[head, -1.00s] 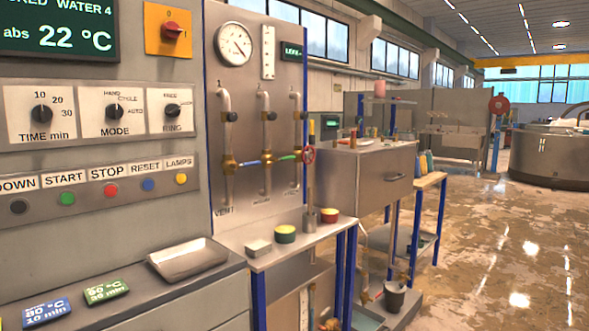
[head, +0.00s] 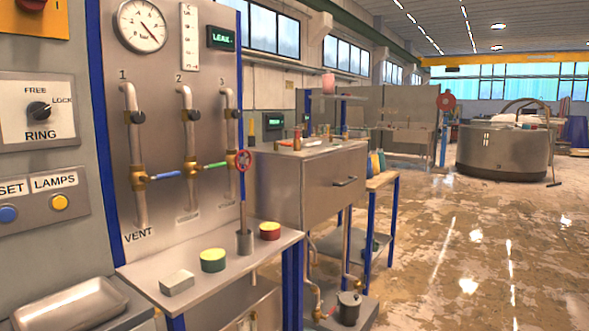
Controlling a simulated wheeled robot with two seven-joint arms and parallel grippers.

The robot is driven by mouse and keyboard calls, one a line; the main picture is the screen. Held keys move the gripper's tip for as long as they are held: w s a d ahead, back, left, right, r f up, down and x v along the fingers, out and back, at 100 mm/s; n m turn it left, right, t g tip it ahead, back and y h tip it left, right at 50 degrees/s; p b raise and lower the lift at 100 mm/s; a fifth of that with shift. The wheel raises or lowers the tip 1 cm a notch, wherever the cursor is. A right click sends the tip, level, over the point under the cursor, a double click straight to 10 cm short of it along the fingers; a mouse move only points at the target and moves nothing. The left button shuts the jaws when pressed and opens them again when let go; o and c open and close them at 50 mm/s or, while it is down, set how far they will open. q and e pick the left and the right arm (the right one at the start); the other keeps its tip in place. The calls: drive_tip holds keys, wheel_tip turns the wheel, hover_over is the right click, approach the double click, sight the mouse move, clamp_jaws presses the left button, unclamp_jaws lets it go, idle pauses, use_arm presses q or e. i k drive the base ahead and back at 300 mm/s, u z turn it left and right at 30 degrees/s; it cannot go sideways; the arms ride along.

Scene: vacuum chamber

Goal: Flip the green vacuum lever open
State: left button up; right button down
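The green lever (head: 215,165) is on the brass valve at pipe 2 of the steel vacuum panel (head: 160,75). It lies nearly level, pointing right toward pipe 3. A blue lever (head: 166,174) sits to its left, on the valve of pipe 1 above the VENT label, also nearly level. Neither of my grippers shows in the head view.
A shelf (head: 222,278) below the panel carries a grey block (head: 177,282), a green-topped round tin (head: 213,260), a red-topped tin (head: 270,231) and a metal cup (head: 244,242). A metal tray (head: 70,305) is at lower left. The wet floor at right is open.

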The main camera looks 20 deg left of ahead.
sight(217, 166)
drive_tip(key=i, duration=0.9)
drive_tip(key=u, duration=1.1)
drive_tip(key=i, duration=0.6)
drive_tip(key=u, duration=0.55)
